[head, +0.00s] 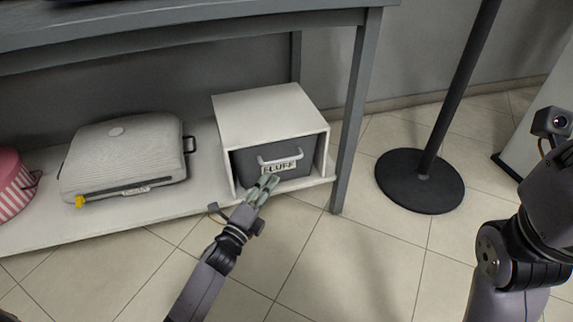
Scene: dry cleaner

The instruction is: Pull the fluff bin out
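The fluff bin (241,165) is a dark grey drawer with a pale handle (281,160) and a label reading FLUFF. It sits inside a white open-fronted box (268,118) on the low shelf. My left gripper (267,182) is just in front of the bin, at the lower left of the handle and label. Its fingers look close together; whether they touch the bin or how far they are apart cannot be told. My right arm is at the right edge, and its fingers do not show.
The white shelf (205,198) also holds a grey case (125,160) and a pink striped round box (12,185). A table leg (353,120) stands right of the white box. A black pole on a round base (420,182) stands further right. The tiled floor in front is clear.

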